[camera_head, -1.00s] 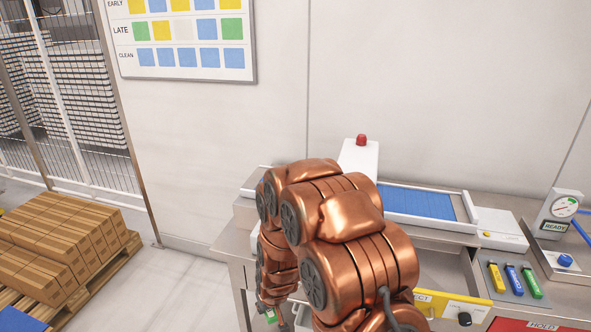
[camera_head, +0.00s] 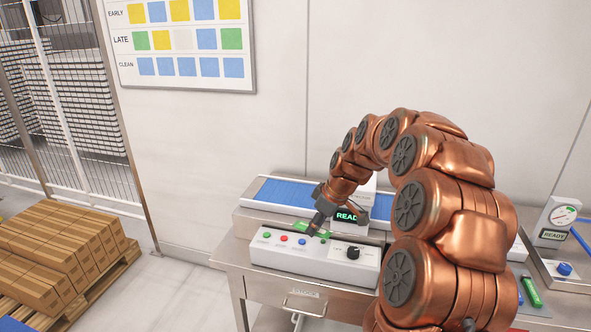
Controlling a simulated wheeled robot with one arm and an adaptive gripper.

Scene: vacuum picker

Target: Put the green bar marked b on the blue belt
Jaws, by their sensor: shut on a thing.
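The blue belt (camera_head: 284,193) runs along the back of the steel bench. My arm and the ready display hide part of its middle. My gripper (camera_head: 314,228) is over the front of the bench, just in front of the belt and above the back edge of the white control box. It is shut on a green bar (camera_head: 325,233), which shows only partly beside the fingers. The mark on the bar is too small to read.
The white control box (camera_head: 280,256) with several buttons and a black knob (camera_head: 352,252) stands in front of the belt. A lit ready display (camera_head: 346,216) is close to my gripper. Another green piece (camera_head: 531,291) lies at the right. Cartons (camera_head: 60,250) sit on a pallet at left.

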